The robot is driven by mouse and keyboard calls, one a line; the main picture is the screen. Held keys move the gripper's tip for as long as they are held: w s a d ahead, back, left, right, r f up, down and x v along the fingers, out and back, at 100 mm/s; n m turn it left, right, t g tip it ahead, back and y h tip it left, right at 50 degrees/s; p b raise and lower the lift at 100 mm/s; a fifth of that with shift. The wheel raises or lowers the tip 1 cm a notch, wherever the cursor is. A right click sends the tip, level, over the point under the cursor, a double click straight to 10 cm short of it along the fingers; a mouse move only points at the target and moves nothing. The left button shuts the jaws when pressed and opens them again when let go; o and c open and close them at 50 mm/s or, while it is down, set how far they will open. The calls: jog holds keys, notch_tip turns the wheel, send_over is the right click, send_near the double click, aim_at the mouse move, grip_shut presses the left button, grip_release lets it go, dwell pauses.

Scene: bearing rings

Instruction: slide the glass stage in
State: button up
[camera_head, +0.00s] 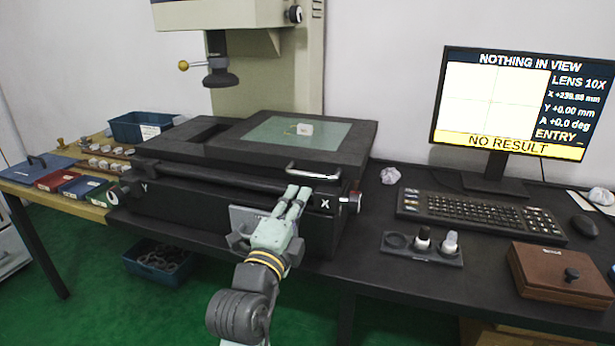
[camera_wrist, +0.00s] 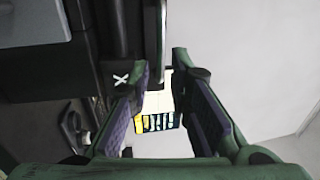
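The glass stage (camera_head: 262,130), a greenish pane in a dark frame, lies on top of the measuring machine's black base, right of the optical head. A small pale block (camera_head: 305,129) sits on the glass. A metal bar handle (camera_head: 313,171) is on the frame's front side. My gripper (camera_head: 299,193) is just below and in front of the handle. In the wrist view my fingers (camera_wrist: 160,68) are spread, and a grey bar, probably the handle (camera_wrist: 156,40), shows near the gap between the tips. I cannot tell whether they touch it.
The optical head (camera_head: 220,75) hangs over the stage's left part. The X knob (camera_head: 350,202) is close right of my gripper. The monitor (camera_head: 520,105) reads NOTHING IN VIEW and NO RESULT. A keyboard (camera_head: 480,212), a lens holder (camera_head: 422,248) and a brown box (camera_head: 562,272) stand to the right.

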aim_at(310, 175)
jog(key=p+x, duration=0.3)
jog(key=x, duration=0.6)
jog(key=shift+w+r, duration=0.1)
jog(key=shift+r, duration=0.05)
jog(key=shift+c, duration=0.2)
grip_shut()
